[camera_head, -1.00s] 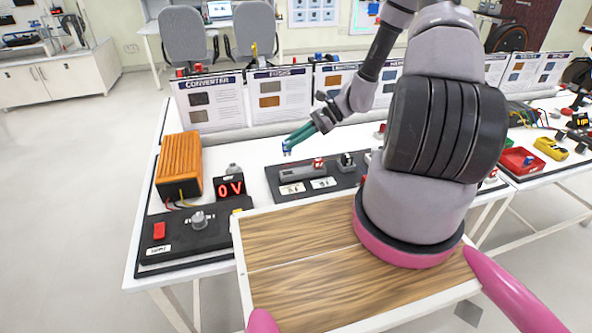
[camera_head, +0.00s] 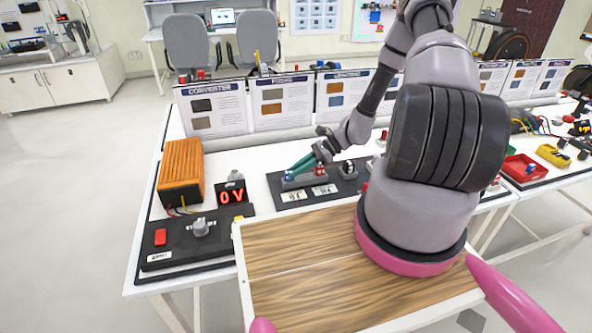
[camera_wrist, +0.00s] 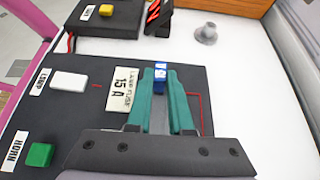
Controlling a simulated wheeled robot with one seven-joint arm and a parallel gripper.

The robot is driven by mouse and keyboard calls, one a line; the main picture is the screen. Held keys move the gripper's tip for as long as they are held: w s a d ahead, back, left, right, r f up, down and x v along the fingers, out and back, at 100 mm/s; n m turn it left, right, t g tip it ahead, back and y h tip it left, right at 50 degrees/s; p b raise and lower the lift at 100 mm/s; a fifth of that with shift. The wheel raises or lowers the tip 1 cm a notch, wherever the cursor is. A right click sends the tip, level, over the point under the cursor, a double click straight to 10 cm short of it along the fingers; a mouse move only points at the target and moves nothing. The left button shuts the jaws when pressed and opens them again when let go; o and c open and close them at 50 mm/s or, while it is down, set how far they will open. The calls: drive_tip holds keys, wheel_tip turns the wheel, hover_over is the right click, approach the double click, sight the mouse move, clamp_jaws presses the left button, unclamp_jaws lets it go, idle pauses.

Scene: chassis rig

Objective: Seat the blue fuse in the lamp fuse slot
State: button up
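My gripper (camera_head: 288,174) has teal fingers and reaches down to the left end of the fuse block on the black panel (camera_head: 275,185). In the wrist view my gripper (camera_wrist: 160,85) is shut on the blue fuse (camera_wrist: 160,70), which shows between the fingertips. The fuse is at the grey block, beside the lamp fuse 15 A label (camera_wrist: 125,90). The lamp slot itself is hidden by the fingers, and I cannot tell how deep the fuse sits. A red fuse (camera_head: 320,170) stands upright in the block to the right.
A white button (camera_wrist: 69,80) by the lamp label and a green button (camera_wrist: 40,154) by the horn label are on the panel. An orange box (camera_head: 181,172), a red 0V display (camera_head: 231,191) and a black knob panel (camera_head: 195,238) stand to the left. Poster boards (camera_head: 280,105) line the back.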

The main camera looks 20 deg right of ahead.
drive_tip(key=o, duration=0.3)
drive_tip(key=shift+o, duration=0.2)
drive_tip(key=shift+r, duration=0.1)
drive_tip(key=v, duration=1.2)
wheel_tip(320, 180, up, 25)
drive_tip(key=s+a+n+h, duration=0.3)
drive_tip(key=n+h, duration=0.4)
drive_tip(key=n, duration=0.1)
drive_tip(key=s+a+r+n+t+h, duration=0.2)
drive_tip(key=s+r+n+t, duration=0.3)
drive_tip(key=s+r, duration=1)
wheel_tip(320, 180, up, 3)
drive_tip(key=shift+a+f+n+t+h, duration=0.1)
drive_tip(key=shift+a+n+t+h, duration=0.3)
drive_tip(key=shift+a+t, duration=0.6)
